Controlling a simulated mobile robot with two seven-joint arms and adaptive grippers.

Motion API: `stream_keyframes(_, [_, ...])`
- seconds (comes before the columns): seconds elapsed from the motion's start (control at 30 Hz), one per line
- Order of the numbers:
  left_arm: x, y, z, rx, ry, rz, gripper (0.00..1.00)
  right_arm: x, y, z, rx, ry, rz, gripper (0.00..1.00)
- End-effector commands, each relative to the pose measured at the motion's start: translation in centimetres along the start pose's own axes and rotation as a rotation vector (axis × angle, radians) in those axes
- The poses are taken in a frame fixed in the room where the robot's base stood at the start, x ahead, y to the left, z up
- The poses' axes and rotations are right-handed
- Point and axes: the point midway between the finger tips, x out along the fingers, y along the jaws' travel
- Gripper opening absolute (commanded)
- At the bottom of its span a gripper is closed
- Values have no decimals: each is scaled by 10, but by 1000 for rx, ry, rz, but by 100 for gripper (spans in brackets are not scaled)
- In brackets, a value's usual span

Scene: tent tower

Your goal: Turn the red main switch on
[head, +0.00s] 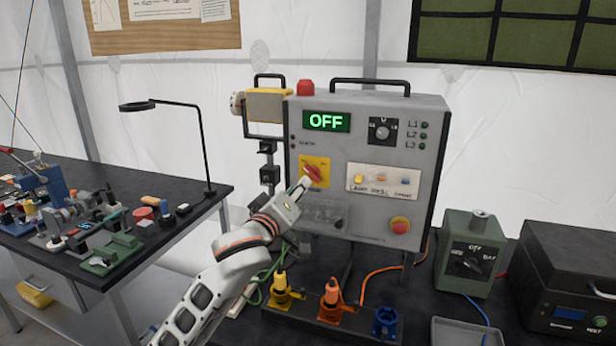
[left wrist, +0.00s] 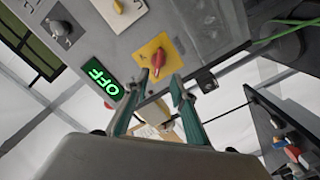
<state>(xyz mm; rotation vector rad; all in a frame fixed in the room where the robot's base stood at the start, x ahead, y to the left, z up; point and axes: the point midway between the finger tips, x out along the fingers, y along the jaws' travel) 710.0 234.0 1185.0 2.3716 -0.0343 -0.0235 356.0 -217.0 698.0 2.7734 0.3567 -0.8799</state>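The knob sits at a slant, and the box's display (head: 327,121) reads OFF in green. My left gripper (head: 305,184) is right in front of the knob and partly hides it and its plate. In the left wrist view, the two teal fingers (left wrist: 160,84) are spread apart, with the red knob (left wrist: 157,62) showing between and just beyond their tips. I cannot tell whether they touch it. My right gripper is not in view.
The box also carries a selector dial (head: 382,131), a panel of small switches (head: 383,180) and a red emergency button (head: 400,225). Coloured plugs (head: 330,292) stand below it. A grey-green switch box (head: 468,252) is at right, and a cluttered bench (head: 150,262) is at left.

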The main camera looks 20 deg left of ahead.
Motion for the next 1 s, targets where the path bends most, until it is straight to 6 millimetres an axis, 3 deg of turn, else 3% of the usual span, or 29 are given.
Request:
stream_keyframes(0.6, [73,4,-3,-15,4,6,25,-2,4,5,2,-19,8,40])
stream_keyframes(1.0, [79,3,-3,-15,4,6,25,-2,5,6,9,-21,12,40])
